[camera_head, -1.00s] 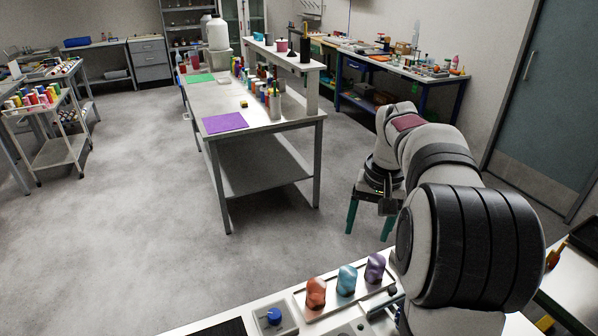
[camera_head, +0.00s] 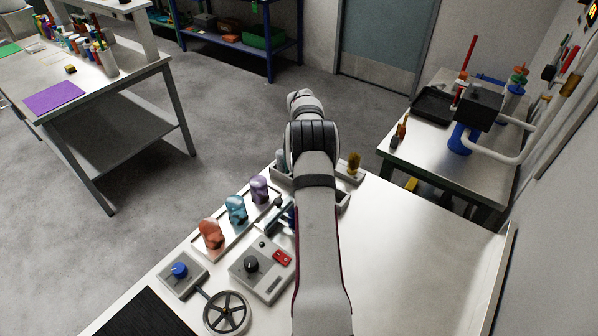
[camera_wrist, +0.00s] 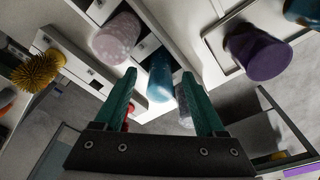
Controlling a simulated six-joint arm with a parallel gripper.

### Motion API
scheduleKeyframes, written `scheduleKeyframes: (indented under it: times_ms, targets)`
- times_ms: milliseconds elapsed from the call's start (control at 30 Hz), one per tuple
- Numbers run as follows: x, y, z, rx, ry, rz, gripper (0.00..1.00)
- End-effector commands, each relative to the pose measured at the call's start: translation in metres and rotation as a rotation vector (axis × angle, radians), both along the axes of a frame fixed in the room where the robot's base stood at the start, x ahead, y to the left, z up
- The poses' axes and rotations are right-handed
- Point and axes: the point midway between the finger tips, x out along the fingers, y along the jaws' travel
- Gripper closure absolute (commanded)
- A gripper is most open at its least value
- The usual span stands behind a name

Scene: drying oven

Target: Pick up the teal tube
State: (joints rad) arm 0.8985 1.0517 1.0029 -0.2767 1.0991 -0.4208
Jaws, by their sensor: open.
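A teal tube (camera_wrist: 160,78) shows in the wrist view, between and beyond the fingertips of my gripper (camera_wrist: 158,75). The fingers are spread apart, and I see nothing gripped. A pink speckled tube (camera_wrist: 118,38) is just left of the teal one. A grey speckled piece (camera_wrist: 184,105) is partly hidden behind the right finger. These are near a pale slotted holder (camera_wrist: 72,67). In the head view my arm hides my gripper and most of this spot. A separate teal piece (camera_head: 236,209) stands between an orange piece (camera_head: 210,234) and a purple piece (camera_head: 259,189).
A control box (camera_head: 262,268), a blue-knobbed box (camera_head: 180,271) and a handwheel (camera_head: 227,312) sit on the bench (camera_head: 410,255). The bench's right part is clear.

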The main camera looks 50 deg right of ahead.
Motion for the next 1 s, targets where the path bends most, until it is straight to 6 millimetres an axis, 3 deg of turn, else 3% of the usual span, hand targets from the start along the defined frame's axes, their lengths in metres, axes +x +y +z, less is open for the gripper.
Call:
scheduleKeyframes:
  times_ms: [100, 300, 700, 1000]
  targets:
    - [0.0014, -0.0007, -0.0108, 0.001, -0.001, 0.000, 0.28]
    - [0.0016, -0.0009, -0.0108, 0.000, -0.001, 0.000, 0.30]
    - [0.0015, -0.0008, -0.0104, 0.000, -0.001, 0.000, 1.00]
    - [0.0017, -0.0011, -0.0078, -0.001, -0.001, 0.000, 1.00]
